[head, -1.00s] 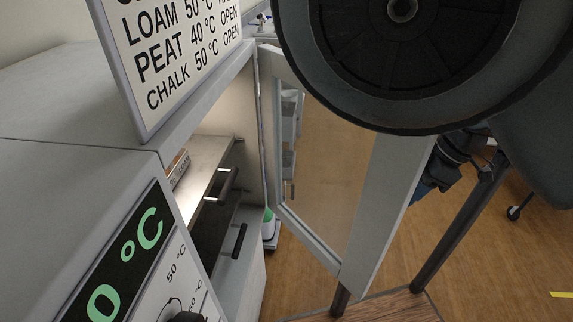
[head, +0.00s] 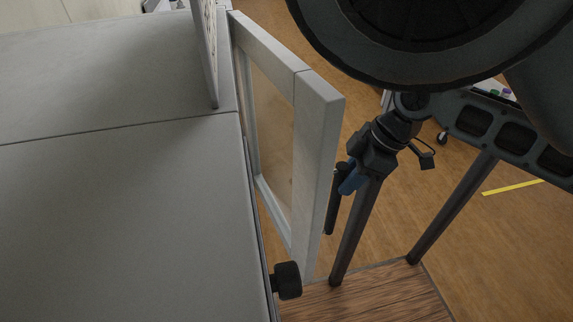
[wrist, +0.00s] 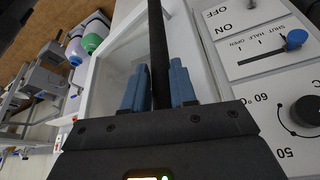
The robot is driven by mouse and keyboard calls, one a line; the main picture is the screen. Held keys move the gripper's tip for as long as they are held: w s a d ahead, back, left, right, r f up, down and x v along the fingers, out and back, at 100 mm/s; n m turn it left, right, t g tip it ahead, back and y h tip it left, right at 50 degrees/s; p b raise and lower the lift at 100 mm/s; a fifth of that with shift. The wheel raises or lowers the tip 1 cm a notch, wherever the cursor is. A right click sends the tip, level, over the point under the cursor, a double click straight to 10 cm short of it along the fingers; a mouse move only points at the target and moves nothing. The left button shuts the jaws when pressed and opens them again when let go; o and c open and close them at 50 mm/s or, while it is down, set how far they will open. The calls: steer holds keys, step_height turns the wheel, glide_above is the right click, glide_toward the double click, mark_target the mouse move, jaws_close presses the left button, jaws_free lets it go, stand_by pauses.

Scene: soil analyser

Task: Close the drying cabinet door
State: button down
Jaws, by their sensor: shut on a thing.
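The drying cabinet (head: 120,190) is the big grey box at the left of the head view. Its glazed, pale-framed door (head: 315,150) stands partly open at the cabinet's right side. My gripper (head: 346,180) is at the outer face of the door and its blue fingers are shut on the dark door handle (head: 331,205). In the wrist view, my gripper (wrist: 157,88) has one blue finger on each side of the black handle bar (wrist: 158,45), with the door's white frame and glass (wrist: 112,65) behind. The cabinet's inside is hidden.
A black knob (head: 287,280) sticks out from the cabinet front near the door's edge. In the wrist view, the control panel has a blue vent slider knob (wrist: 296,38) and a temperature dial (wrist: 306,109). A wooden surface (head: 370,295) lies below the door.

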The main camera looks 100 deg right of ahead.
steer(key=shift+d+f, duration=0.1)
steer(key=shift+d, duration=0.1)
steer(key=c, duration=1.1)
jaws_free()
steer(key=shift+d, duration=0.1)
steer(key=shift+o, duration=1)
